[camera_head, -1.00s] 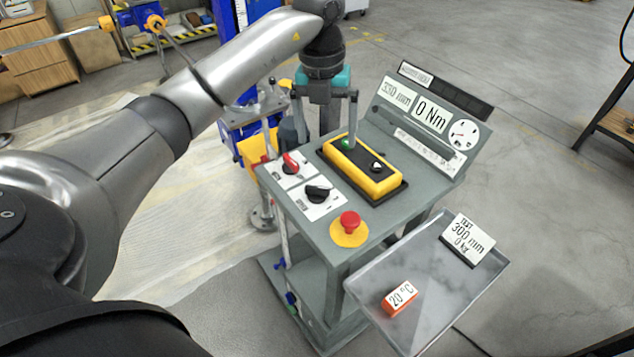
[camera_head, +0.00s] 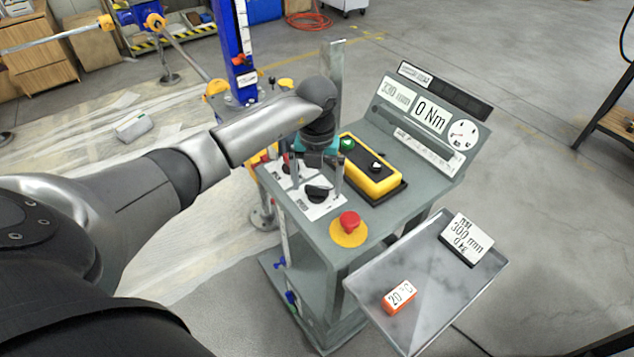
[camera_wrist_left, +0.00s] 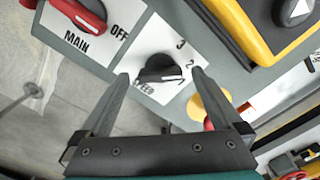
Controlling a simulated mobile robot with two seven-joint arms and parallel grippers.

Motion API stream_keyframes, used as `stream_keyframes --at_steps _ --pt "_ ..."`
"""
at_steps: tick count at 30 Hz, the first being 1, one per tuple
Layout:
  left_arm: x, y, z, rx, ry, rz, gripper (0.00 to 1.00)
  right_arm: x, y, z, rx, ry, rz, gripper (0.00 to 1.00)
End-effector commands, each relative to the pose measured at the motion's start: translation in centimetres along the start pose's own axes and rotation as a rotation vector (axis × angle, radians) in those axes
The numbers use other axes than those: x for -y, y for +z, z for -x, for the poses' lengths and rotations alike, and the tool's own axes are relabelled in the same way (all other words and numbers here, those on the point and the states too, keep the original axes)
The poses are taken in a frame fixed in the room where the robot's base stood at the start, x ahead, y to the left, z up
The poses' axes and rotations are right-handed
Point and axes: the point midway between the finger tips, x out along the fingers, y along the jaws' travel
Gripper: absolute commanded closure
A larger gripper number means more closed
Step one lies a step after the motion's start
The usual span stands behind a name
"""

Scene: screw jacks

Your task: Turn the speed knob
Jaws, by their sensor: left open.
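The speed knob (camera_head: 318,194) is black and round with a grip bar. It sits on a white plate on the grey console. My left gripper (camera_head: 314,184) is open and points down over the plate. In the left wrist view its fingertips (camera_wrist_left: 160,75) appear on either side of the knob, apart from it; their height over the plate is hard to tell. My right gripper is out of view.
The red main switch (camera_wrist_left: 85,12) is beside the speed plate. A yellow button box (camera_head: 370,168) with a green button and a red emergency stop (camera_head: 349,222) on yellow are close by. A grey tray (camera_head: 440,292) holds a 20 °C block and a label card.

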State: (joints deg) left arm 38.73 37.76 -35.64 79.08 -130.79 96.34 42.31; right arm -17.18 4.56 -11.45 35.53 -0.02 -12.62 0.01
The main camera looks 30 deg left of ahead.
Motion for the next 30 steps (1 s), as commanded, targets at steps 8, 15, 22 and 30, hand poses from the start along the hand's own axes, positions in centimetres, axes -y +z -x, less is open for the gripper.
stream_keyframes --at_steps 8,15,22,30 --pt "0.04 0.02 -0.63 0.001 -0.001 0.000 0.00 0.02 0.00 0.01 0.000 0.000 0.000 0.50" --pt "0.04 0.01 -0.60 0.001 -0.001 -0.001 0.16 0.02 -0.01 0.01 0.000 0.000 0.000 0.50" --pt "0.03 0.02 -0.58 0.001 -0.001 0.000 0.42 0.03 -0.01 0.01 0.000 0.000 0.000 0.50" --pt "0.03 0.02 -0.56 0.001 -0.001 0.000 0.72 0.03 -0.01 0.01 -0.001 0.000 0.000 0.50"
